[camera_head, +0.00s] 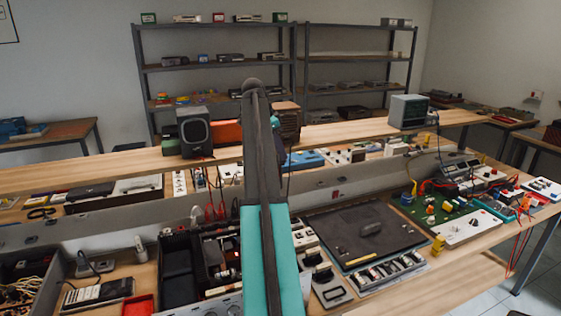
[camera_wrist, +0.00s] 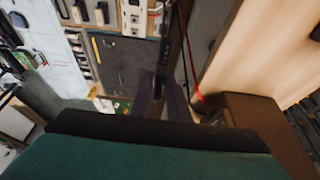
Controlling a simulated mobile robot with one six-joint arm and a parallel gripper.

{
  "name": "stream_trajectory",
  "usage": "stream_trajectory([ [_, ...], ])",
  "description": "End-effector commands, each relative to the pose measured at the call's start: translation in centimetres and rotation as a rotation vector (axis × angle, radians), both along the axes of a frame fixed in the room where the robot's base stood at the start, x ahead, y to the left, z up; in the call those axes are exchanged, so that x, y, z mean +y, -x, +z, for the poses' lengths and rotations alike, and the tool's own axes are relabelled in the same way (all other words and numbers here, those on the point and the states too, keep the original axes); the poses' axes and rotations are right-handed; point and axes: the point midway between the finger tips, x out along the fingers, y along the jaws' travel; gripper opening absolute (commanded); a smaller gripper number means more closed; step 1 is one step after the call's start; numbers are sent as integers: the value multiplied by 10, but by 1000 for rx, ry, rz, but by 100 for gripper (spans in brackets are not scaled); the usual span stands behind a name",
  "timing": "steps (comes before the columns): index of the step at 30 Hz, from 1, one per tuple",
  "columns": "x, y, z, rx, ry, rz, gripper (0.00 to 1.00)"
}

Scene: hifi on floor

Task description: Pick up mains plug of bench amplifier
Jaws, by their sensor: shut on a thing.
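My gripper (camera_wrist: 165,98) shows in the wrist view as two dark fingers, closed together around a small dark thing, which I take to be the mains plug (camera_wrist: 161,72). The plug is blurred and mostly covered by the fingers. They are over the bench, near the wooden shelf edge. A thin dark cord hangs beside my arm in the head view. In that view my raised arm hides the gripper and the plug. I cannot tell for certain which device is the bench amplifier.
A dark mat (camera_head: 350,232) lies right of my arm, and shows in the wrist view too (camera_wrist: 125,70). A raised wooden shelf (camera_head: 340,133) carries a speaker (camera_head: 194,132) and a grey boxed instrument (camera_head: 408,111). Black bins (camera_head: 180,270) and red leads (camera_head: 432,185) crowd the bench.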

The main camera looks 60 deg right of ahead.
Motion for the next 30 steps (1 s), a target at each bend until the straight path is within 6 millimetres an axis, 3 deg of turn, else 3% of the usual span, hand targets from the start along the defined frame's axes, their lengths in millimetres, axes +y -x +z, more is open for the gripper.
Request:
stream_trajectory([
  [23, 1, -1, 3, 0, 0, 4, 0],
  [30, 26, -22, -4, 0, 1, 92, 0],
])
